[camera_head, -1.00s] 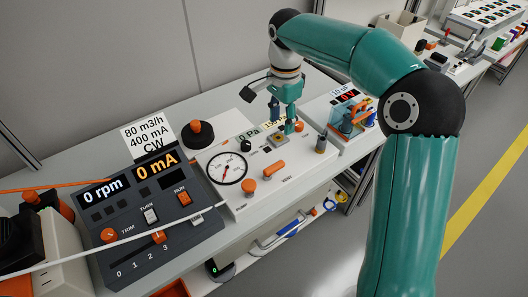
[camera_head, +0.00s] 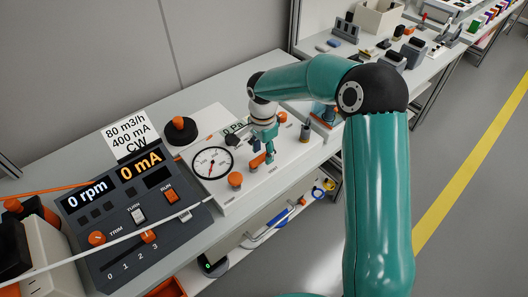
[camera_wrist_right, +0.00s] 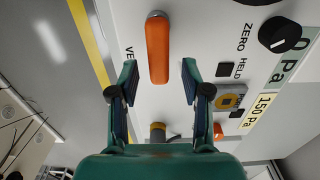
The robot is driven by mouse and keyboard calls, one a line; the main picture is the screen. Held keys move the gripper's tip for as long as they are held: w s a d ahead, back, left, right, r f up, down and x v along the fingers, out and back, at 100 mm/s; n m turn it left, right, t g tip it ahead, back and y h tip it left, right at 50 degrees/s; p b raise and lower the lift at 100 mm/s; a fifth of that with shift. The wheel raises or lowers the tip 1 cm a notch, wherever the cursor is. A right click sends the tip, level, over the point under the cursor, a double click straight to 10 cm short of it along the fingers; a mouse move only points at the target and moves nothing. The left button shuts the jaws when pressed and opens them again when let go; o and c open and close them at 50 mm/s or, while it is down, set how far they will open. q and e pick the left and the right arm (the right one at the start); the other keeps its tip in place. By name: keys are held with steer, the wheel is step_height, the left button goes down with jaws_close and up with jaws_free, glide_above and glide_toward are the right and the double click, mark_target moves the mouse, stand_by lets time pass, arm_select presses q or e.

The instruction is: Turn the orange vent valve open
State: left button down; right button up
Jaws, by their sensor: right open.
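The orange vent valve is a long bar handle (camera_wrist_right: 157,48) on the white panel, beside lettering that starts "VE". In the head view the valve (camera_head: 256,161) shows partly beside my right gripper (camera_head: 267,156). My right gripper is open and empty above the panel. In the right wrist view its two fingertips (camera_wrist_right: 159,72) are spread on the left and right of the handle's lower end, with a gap on each side. Whether the tips reach down to handle height I cannot tell. My left gripper is out of view.
A dark control box (camera_head: 130,215) reading 0 rpm and 0 mA stands left. An orange-topped black knob (camera_head: 180,131) stands behind.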

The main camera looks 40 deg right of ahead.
steer(key=shift+f, duration=0.55)
jaws_close()
steer(key=shift+d, duration=0.15)
